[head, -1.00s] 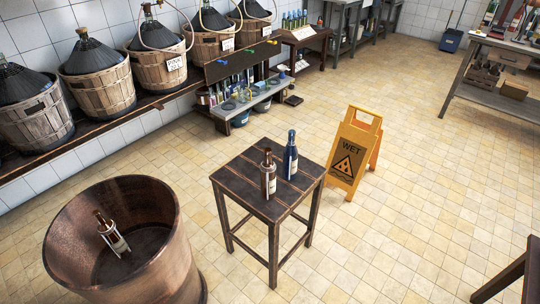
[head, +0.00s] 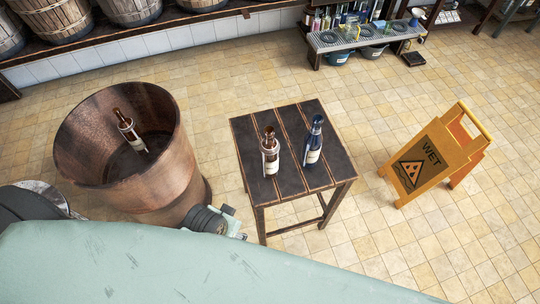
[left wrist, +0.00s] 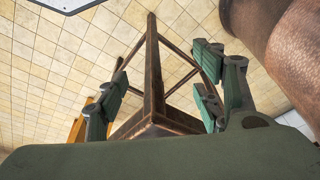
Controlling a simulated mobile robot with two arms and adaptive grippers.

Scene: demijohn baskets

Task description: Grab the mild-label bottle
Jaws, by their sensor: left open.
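A brown bottle with a pale label (head: 270,152) stands upright on a dark wooden stool (head: 310,178). A dark blue bottle with a pale label (head: 314,142) stands to its right. Another brown bottle with a pale label (head: 130,131) leans inside the copper vat (head: 168,185). The label words are too small to read, so I cannot tell which is mild. My left gripper (left wrist: 158,92) is open and empty in the left wrist view, with the stool's legs (left wrist: 153,75) seen beyond its fingers. In the head view, part of it (head: 225,222) shows between vat and stool, below the stool top. My right gripper is not in view.
A yellow WET floor sign (head: 438,160) stands right of the stool. A low rack with bottles and basins (head: 360,38) and basket-cased demijohns (head: 58,18) line the back wall. Tiled floor between stool and sign is clear. My pale green arm covers the lower left.

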